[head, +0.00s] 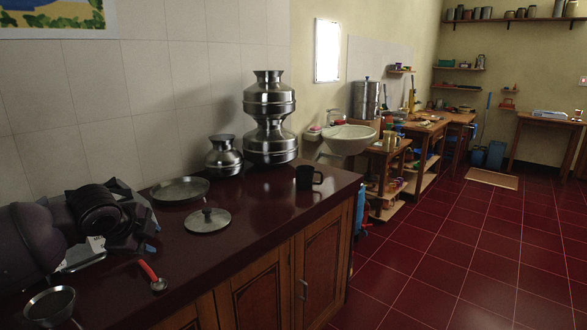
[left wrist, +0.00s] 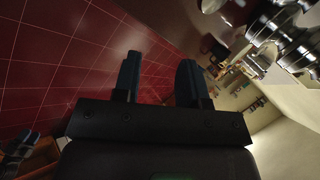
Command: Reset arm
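My left gripper (head: 146,222) is at the left of the head view, over the dark red counter (head: 255,215) near the wall side. In the left wrist view its two fingers (left wrist: 160,80) stand apart with nothing between them, so it is open and empty. Nearest to it in the head view are a flat metal plate (head: 180,189) and a round lid with a knob (head: 208,220).
A stacked steel pot (head: 269,118), a smaller steel pot (head: 223,155) and a dark mug (head: 308,177) stand on the counter. A red-handled utensil (head: 151,274) and a metal bowl (head: 50,306) lie nearer. Red tiled floor (head: 450,250) is open at right.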

